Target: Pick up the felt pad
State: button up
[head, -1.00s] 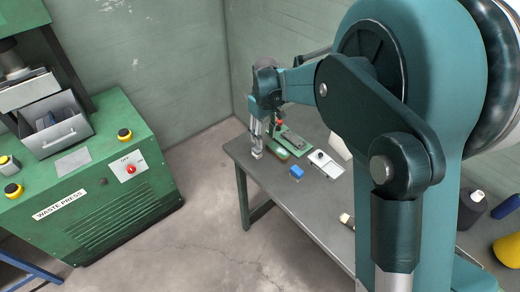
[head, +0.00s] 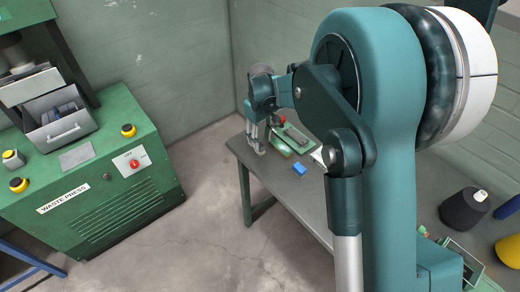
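No thing in view can be told surely as the felt pad. A small blue block-like piece (head: 299,168) lies on the grey table (head: 286,189), near its left edge. My gripper (head: 257,143) is at the far left end of the table, pointing down, to the left of and beyond the blue piece and apart from it. Its fingers are too small to tell whether they are open or shut, or whether anything is between them. A green fixture (head: 291,141) stands just right of my gripper. My arm hides much of the table.
A pale plate (head: 318,155) shows partly behind my arm. A green waste press (head: 105,185) with an open bin (head: 62,130) stands left. Bare floor separates press and table.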

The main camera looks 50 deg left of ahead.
jog(key=shift+f, duration=0.15)
jog(key=shift+s+f, duration=0.15)
jog(key=shift+f, duration=2.35)
jog(key=c, duration=0.9)
